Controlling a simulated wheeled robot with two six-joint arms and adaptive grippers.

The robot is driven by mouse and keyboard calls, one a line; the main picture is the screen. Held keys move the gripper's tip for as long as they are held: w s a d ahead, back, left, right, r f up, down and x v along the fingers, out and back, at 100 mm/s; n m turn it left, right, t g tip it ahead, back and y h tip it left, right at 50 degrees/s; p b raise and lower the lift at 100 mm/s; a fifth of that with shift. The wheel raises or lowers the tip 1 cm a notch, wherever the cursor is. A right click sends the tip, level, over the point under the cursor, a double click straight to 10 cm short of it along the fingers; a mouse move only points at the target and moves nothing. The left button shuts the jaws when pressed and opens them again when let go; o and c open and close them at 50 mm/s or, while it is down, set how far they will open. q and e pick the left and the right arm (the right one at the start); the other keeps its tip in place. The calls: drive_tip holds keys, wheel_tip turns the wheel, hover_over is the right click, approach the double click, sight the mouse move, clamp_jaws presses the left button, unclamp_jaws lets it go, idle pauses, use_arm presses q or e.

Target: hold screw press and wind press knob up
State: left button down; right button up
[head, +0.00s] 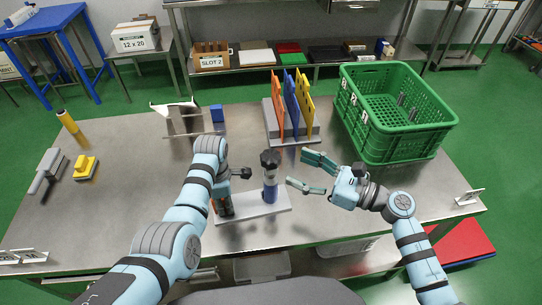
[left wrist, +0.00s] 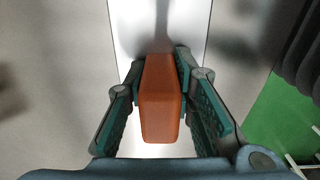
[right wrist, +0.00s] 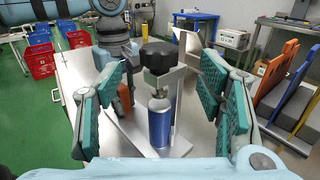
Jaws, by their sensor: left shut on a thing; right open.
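The screw press has a pale base plate (head: 250,207), a black knob (head: 270,157) on top and a blue cylinder (head: 270,188) standing below it. An orange grip on the press (left wrist: 160,105) fills the space between the pads of my left gripper, which is shut on it. My left gripper (head: 223,205) is low at the left end of the press. My right gripper (head: 298,170) is open and empty, just right of the press. In the right wrist view the black knob (right wrist: 158,56) is between and beyond the open fingers, not touching them.
A green crate (head: 405,125) stands on the table (head: 110,215) at the back right. A rack with orange, blue and yellow boards (head: 291,105) is behind the press. A yellow block (head: 85,166) lies far left.

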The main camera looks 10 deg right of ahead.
sight(271, 156)
drive_tip(key=x, duration=0.8)
drive_tip(key=shift+w+a, duration=0.2)
drive_tip(key=shift+a, duration=0.15)
drive_tip(key=shift+c, duration=0.2)
drive_tip(key=c, duration=1.1)
drive_tip(key=n+g+y, duration=0.2)
drive_tip(key=g, duration=0.1)
drive_tip(key=shift+d+n, duration=0.1)
drive_tip(key=shift+n, duration=0.2)
drive_tip(key=shift+n+g+y, duration=0.6)
drive_tip(key=shift+n+g, duration=0.5)
drive_tip(key=shift+g, duration=0.8)
drive_tip(key=o, duration=1.1)
